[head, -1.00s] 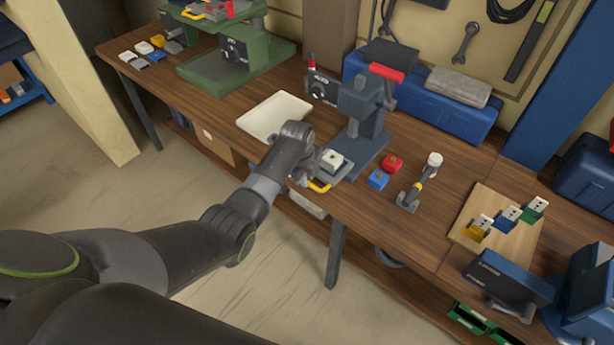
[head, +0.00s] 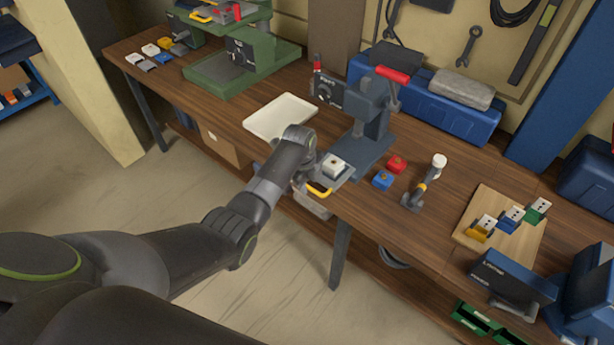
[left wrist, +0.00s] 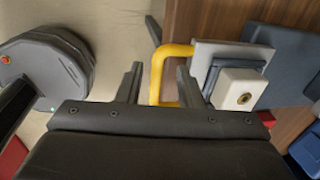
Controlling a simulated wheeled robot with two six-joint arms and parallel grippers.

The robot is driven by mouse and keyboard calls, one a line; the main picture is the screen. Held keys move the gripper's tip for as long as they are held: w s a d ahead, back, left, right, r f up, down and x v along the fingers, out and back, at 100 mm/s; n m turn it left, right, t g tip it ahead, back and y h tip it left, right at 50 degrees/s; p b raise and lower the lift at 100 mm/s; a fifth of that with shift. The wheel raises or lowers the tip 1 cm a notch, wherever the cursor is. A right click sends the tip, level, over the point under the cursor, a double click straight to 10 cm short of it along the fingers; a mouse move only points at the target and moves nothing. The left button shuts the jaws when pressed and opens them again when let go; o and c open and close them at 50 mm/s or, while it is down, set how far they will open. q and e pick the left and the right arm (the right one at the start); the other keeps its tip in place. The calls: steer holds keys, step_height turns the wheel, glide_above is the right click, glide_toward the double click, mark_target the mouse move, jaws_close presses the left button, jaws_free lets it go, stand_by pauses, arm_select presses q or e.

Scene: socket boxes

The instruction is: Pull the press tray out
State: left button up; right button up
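The grey press tray (head: 345,172) carries a white socket box (head: 334,164) at the foot of the grey press (head: 371,130). Its yellow handle (head: 319,190) sticks out past the table's front edge. My left gripper (head: 308,184) is at this handle. In the left wrist view its two fingers (left wrist: 159,84) stand apart, with the outer bar of the yellow handle (left wrist: 157,75) between them and a gap on either side. The tray (left wrist: 203,62) and white box (left wrist: 240,89) lie just right of the fingers there. My right gripper is not in view.
A red block (head: 397,165) and a blue block (head: 382,181) sit right of the tray, with a mallet (head: 425,185) beyond. A white shallow tray (head: 281,117) lies left of the press. Open floor (head: 270,280) lies in front of the table.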

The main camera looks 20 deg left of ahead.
arm_select(q)
steer(key=s+a+r+b, duration=0.1)
steer(key=s+r, duration=0.2)
steer(key=r, duration=1.4)
steer(key=s+a+f+n+b, duration=0.15)
steer(key=s+f+n, duration=0.3)
steer(key=f, duration=0.75)
steer(key=s+a+f+n, duration=0.3)
steer(key=s+f, duration=0.2)
steer(key=f, duration=0.7)
steer(key=s+a+f+n+b, duration=0.15)
steer(key=s+f+n, duration=0.25)
steer(key=f, duration=0.8)
steer(key=s+a+f+n+y, duration=0.1)
steer(key=s+a+f+n, duration=0.15)
steer(key=s+f, duration=0.65)
steer(key=s+a+f+n, duration=0.1)
steer(key=s+f+n, duration=0.4)
steer(key=s, duration=0.6)
steer(key=s+f+n, duration=0.1)
steer(key=s+f, duration=0.2)
steer(key=s, duration=0.6)
steer(key=s+f+n+b, duration=0.1)
steer(key=s+f+n, duration=0.1)
steer(key=s, duration=0.7)
steer(key=shift+s+d+f+g+y+b, duration=0.2)
steer(key=shift+d+f+g+y+b, duration=0.1)
steer(key=shift+f, duration=0.35)
